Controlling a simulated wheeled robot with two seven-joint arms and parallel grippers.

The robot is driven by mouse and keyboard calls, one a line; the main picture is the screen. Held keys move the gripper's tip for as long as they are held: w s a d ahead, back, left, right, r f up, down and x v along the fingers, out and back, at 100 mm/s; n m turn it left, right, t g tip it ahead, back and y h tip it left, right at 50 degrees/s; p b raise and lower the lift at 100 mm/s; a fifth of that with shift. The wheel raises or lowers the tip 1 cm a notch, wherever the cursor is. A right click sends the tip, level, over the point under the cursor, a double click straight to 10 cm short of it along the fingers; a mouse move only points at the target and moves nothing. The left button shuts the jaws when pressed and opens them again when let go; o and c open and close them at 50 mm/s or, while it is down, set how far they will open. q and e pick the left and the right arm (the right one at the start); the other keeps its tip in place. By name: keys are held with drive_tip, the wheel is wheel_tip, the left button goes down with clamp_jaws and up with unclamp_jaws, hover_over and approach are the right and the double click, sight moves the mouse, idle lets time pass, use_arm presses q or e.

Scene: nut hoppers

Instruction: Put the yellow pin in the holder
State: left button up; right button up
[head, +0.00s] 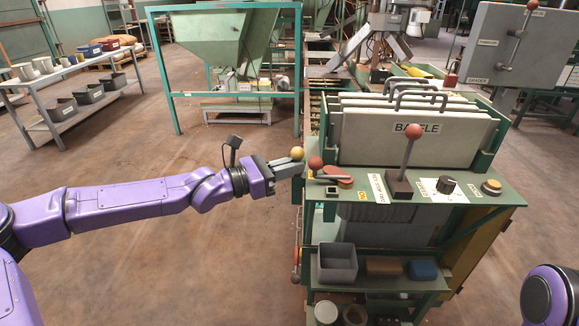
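My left gripper (296,164) reaches in from the left to the left edge of the green machine's control panel. A yellow ball knob (297,153) shows right at its fingertips; it looks like the head of the yellow pin, and no shaft is visible. The fingers look close together, but I cannot tell whether they are closed on it. A red ball knob (316,163) of a lever is just right of the fingertips. I cannot make out the holder for certain. My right gripper is not in view; only part of my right arm shows at lower right.
The panel (462,207) carries an upright red-knobbed lever (411,150), a black knob (446,184) and a yellow button (491,186). Baffle plates (412,137) stand behind. A grey bin (337,263) is on the shelf below. Open floor lies left of the machine.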

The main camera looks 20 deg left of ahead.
use_arm(q)
drive_tip(key=o, duration=0.4)
drive_tip(key=shift+o, duration=0.2)
drive_tip(key=p+v, duration=1)
drive_tip(key=shift+s+a, duration=0.15)
drive_tip(key=shift+a, duration=0.1)
